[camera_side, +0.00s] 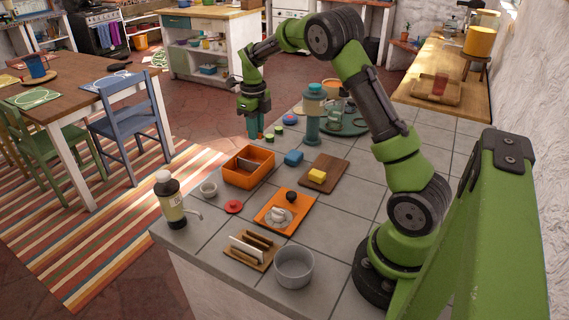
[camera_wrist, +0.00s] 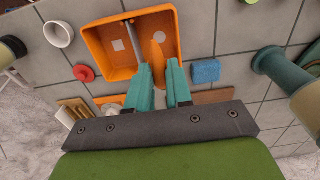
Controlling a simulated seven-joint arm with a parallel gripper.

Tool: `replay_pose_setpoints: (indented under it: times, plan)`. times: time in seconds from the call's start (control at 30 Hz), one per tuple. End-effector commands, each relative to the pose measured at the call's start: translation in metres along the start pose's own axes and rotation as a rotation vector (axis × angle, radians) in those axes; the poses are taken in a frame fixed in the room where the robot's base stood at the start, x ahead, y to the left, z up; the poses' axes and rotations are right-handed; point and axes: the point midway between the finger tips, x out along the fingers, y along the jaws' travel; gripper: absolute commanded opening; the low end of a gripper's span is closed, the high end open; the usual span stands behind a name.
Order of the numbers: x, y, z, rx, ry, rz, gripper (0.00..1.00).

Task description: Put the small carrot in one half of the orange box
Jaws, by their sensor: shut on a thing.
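The orange box (camera_side: 232,178) stands on the tiled counter, open at the top, with a grey divider splitting it into two halves. In the wrist view the box (camera_wrist: 92,42) lies beyond my fingertips, with the divider (camera_wrist: 131,32) left of the carrot. My gripper (camera_side: 254,133) is over the counter behind the box in the side view, pointing down. Its teal fingers (camera_wrist: 161,70) are shut on the small orange carrot (camera_wrist: 157,54), which overlaps the right half of the box in the wrist view. The carrot cannot be made out in the side view.
A blue sponge (camera_side: 293,158) lies right of the box. A white cup (camera_side: 208,189) and red disc (camera_side: 233,207) are in front. A teal bottle (camera_side: 312,113) stands right of my gripper, with small green-topped items (camera_side: 269,137) close by. A board with a yellow block (camera_side: 317,175) lies further right.

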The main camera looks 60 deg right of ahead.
Motion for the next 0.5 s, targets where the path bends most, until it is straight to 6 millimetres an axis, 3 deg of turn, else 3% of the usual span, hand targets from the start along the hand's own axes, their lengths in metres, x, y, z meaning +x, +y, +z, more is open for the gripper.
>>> replay_pose_setpoints:
  times: [0.5]
  plan:
    - [0.043,0.0,-0.001,0.0,0.002,0.001,0.0]
